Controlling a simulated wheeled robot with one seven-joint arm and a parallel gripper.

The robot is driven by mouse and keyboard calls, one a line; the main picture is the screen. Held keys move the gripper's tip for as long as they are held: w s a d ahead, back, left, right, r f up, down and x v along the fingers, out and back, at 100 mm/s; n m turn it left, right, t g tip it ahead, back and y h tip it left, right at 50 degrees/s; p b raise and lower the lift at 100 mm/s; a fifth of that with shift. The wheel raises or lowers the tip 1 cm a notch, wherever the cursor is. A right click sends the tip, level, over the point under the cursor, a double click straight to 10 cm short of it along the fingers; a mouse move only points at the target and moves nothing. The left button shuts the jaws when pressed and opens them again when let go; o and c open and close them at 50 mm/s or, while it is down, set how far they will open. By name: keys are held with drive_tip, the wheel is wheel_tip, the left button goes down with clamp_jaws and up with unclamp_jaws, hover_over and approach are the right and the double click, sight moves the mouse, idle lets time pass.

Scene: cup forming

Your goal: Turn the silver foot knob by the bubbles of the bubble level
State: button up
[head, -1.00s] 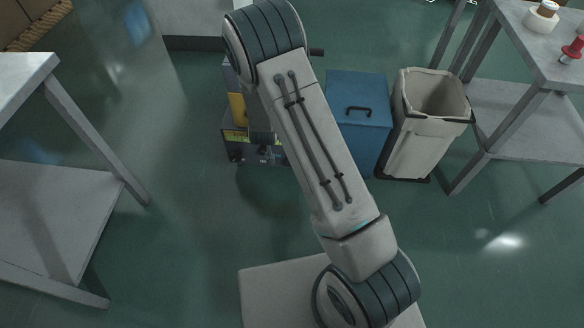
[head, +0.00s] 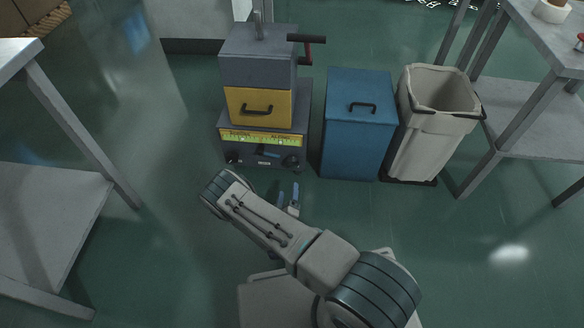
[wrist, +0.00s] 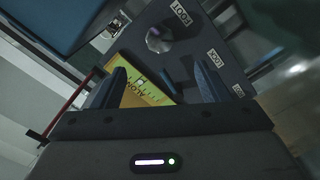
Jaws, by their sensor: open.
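The machine (head: 262,112) stands on the floor, with a dark front panel at its base. The yellow bubble level strip (head: 262,139) runs along the panel's top; its bubbles are too small to read. It also shows, partly covered by a finger, in the wrist view (wrist: 143,92). The silver foot knob (wrist: 158,40) is round and sits beside a FOOT label in the wrist view. A small round knob (head: 291,160) at the panel's right end looks like the same one. My gripper (head: 288,196) is open and empty, in front of and below the panel. Its fingers (wrist: 160,84) are apart from the knob.
A blue bin (head: 358,125) stands close to the machine's right, with a beige waste bin (head: 435,115) beyond it. Grey tables stand at left (head: 60,190) and right (head: 540,110). Floor left of the machine is clear. A LOCK label (wrist: 215,60) shows on the panel.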

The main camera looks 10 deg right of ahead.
sight(292, 166)
drive_tip(key=b+x, duration=0.4)
drive_tip(key=x, duration=0.8)
drive_tip(key=shift+w+d+f+b, duration=0.1)
drive_tip(key=shift+w+f+b, duration=0.1)
drive_tip(key=shift+b, duration=0.15)
drive_tip(key=shift+w+d+r, duration=0.15)
drive_tip(key=shift+w+d, duration=0.05)
drive_tip(key=shift+w, duration=0.4)
drive_tip(key=c, duration=1)
